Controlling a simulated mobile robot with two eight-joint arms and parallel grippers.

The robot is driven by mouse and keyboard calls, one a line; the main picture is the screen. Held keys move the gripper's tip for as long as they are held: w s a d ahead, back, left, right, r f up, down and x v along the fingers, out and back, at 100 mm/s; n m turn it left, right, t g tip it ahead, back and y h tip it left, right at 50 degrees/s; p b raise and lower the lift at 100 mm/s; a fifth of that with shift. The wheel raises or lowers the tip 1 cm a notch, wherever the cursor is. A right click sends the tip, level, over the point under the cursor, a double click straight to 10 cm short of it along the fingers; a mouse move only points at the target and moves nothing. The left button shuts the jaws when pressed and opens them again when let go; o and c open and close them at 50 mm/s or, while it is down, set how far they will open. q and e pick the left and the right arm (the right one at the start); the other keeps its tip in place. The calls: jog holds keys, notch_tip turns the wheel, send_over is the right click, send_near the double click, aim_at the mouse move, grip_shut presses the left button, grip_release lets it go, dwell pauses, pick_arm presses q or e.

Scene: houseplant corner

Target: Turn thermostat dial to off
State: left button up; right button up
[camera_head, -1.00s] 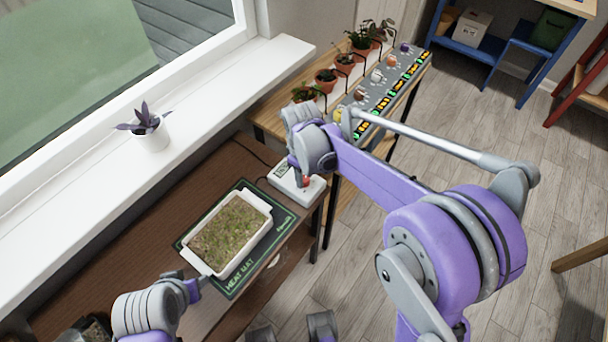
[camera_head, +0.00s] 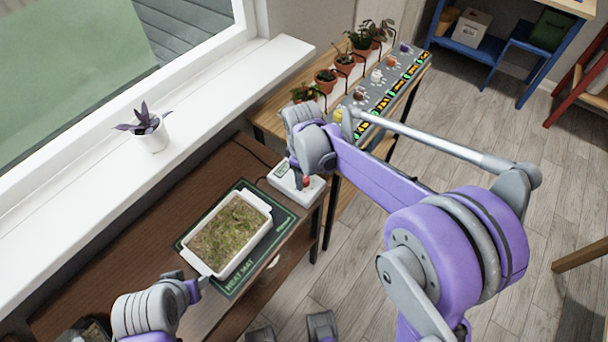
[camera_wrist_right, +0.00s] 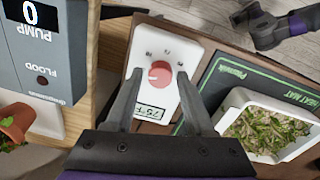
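The thermostat is a white box (camera_head: 284,171) with a small display; it lies at the back right end of the brown bench. In the right wrist view its red dial (camera_wrist_right: 160,75) faces me, with small marks around it and a display (camera_wrist_right: 149,112) that seems to read about 75. My right gripper (camera_wrist_right: 160,80) is open, one finger on each side of the dial, with gaps showing between. In the head view my right arm hides part of the thermostat. My left gripper (camera_head: 191,286) is beside the seed tray's near left corner; its opening is unclear.
A white seed tray (camera_head: 262,204) stands on the dark green heat mat (camera_head: 283,224) close to the thermostat. A grey pump panel (camera_wrist_right: 45,60) and potted plants (camera_head: 326,80) are on the bench behind. A potted plant (camera_head: 152,138) stands on the windowsill.

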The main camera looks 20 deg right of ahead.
jog(key=shift+o, duration=0.6)
notch_tip(320, 180, up, 11)
jog(key=p, duration=0.1)
jog(key=shift+s+a, duration=0.15)
jog(key=shift+s, duration=0.05)
jog(key=s+d+m+t+p, duration=0.1)
jog(key=s+m+p, duration=0.1)
jog(key=s, duration=0.4)
jog(key=s+d+r+m+t+p, duration=0.1)
jog(key=s+d+m+t+p, duration=0.1)
jog(key=s, duration=0.5)
jog(key=s+d+r+m+t+p, duration=0.1)
jog(key=s+d+m+t+p, duration=0.1)
jog(key=s+m, duration=0.4)
jog(key=shift+s+p, duration=0.7)
jog(key=shift+c, duration=0.2)
